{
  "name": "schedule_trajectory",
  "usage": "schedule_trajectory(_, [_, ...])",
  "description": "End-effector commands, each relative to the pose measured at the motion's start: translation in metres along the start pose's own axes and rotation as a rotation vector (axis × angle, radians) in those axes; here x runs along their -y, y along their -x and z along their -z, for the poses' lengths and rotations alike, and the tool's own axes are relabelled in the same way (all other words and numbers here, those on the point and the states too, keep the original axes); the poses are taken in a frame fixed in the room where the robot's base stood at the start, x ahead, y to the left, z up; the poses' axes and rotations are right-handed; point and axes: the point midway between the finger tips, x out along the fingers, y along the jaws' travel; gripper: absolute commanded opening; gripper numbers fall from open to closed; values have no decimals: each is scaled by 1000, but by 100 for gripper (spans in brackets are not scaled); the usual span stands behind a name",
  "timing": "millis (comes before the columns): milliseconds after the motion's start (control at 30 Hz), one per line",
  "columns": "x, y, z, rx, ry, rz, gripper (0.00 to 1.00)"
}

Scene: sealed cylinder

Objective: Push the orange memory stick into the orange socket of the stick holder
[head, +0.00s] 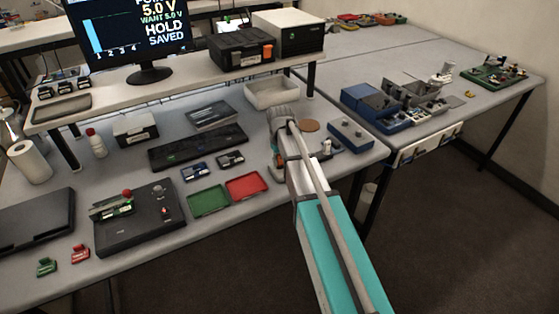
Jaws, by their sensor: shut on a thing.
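My gripper (277,157) is at the far end of my arm, pointing down over the right part of the front bench. It is small and partly hidden by my wrist. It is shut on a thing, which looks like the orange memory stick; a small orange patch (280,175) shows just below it. I cannot tell whether that patch is the stick or part of the stick holder. The stick holder and its orange socket cannot be made out clearly; my arm covers part of that spot. Whether stick and socket touch is hidden.
Green (208,201) and red (247,188) trays lie left of my gripper. A blue-grey box (351,135) is to its right, a white bin (271,93) behind it. A black device (140,222) with a red knob is at the left. A monitor (130,35) stands on the shelf.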

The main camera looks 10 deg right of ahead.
Motion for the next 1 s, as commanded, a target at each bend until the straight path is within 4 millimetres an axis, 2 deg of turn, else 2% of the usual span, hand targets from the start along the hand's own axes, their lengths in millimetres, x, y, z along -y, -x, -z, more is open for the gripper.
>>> schedule_trajectory(1000, [0,28,0,0,0,0,0])
